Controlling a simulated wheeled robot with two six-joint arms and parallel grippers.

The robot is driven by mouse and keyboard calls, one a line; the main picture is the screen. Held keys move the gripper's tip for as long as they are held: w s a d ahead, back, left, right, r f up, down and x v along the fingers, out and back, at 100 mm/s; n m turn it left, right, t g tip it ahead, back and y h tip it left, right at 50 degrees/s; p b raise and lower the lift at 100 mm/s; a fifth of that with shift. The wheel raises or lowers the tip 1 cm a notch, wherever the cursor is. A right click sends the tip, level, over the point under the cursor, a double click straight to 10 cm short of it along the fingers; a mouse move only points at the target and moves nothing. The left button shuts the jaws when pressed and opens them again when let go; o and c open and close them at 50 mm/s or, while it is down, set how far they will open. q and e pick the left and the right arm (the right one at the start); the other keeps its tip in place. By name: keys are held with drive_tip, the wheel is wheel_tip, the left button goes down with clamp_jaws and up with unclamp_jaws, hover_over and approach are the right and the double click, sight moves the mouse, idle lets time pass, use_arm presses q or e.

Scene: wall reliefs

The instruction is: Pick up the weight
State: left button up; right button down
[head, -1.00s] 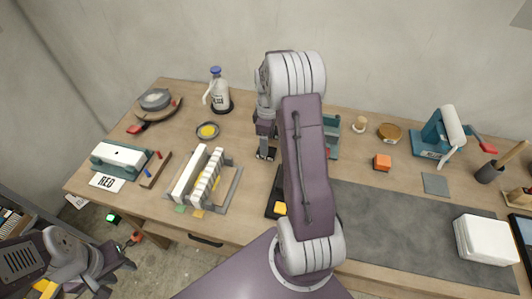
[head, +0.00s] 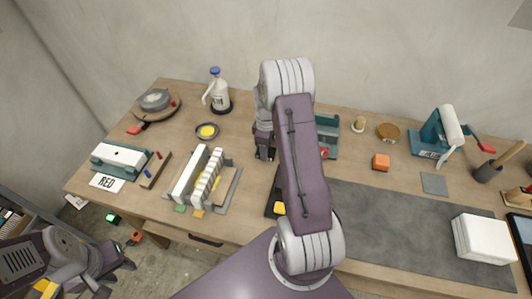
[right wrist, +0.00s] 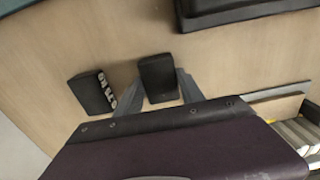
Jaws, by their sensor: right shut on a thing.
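A dark block-shaped weight (right wrist: 158,76) sits between the fingertips of my right gripper (right wrist: 163,88) in the right wrist view, and the fingers are shut on it. A second dark block (right wrist: 92,92) with pale lettering stands just to the left, apart from the held one; I cannot read the lettering for sure. In the head view my right gripper (head: 264,149) points down at the middle of the table, with dark shapes at its tips too small to tell apart. My left gripper (head: 118,270) hangs at the lower left, off the table and away from the weights.
A white bottle (head: 219,95) stands behind, and a small dish with yellow contents (head: 207,131) lies to the left. A rack with white pieces (head: 229,190) is in front. My right arm hides part of a teal stand (head: 328,128). The grey mat (head: 390,215) is mostly clear.

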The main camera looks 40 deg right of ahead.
drive_tip(key=shift+w+r, duration=0.1)
wheel_tip(320, 180, up, 10)
idle(0.4)
